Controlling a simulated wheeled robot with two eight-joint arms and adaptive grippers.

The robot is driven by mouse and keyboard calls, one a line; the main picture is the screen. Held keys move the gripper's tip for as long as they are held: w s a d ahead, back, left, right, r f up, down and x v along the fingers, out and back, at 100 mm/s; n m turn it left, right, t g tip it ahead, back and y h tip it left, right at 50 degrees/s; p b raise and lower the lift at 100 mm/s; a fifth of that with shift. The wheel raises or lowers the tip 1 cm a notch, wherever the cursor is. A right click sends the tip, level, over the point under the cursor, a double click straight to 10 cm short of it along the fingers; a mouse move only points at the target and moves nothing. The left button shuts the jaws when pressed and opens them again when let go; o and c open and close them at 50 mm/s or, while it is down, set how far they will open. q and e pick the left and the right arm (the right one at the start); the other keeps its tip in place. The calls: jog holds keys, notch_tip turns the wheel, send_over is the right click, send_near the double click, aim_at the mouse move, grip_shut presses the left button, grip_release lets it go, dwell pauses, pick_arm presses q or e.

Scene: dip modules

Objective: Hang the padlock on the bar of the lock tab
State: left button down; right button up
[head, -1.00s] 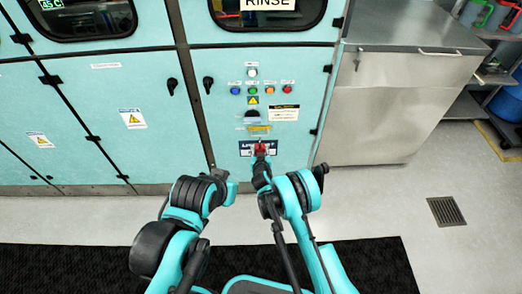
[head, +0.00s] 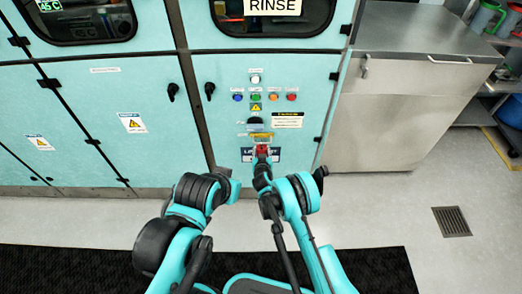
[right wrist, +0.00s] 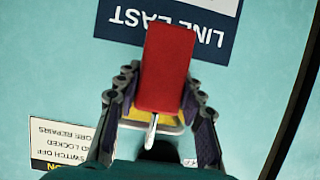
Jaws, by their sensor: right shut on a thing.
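The red padlock (head: 262,150) is in my right gripper (head: 262,157), in front of the teal machine panel. In the right wrist view the padlock's red body (right wrist: 167,65) lies between the two dark fingers (right wrist: 160,105), with its metal shackle (right wrist: 152,132) pointing down in the picture. The yellow lock tab (head: 261,137) is just above the padlock in the head view. In the right wrist view it shows partly behind the shackle (right wrist: 172,124).
A blue label (head: 247,156) is behind the padlock. Coloured buttons (head: 256,97) and a black round switch (head: 255,123) are above the tab. A caution label (head: 288,120) is to the right. A steel cabinet (head: 385,120) stands right of the machine.

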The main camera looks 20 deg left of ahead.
jog(key=shift+w+f, duration=0.15)
jog(key=shift+f, duration=0.05)
jog(key=o, duration=1.3)
jog(key=shift+r, duration=0.1)
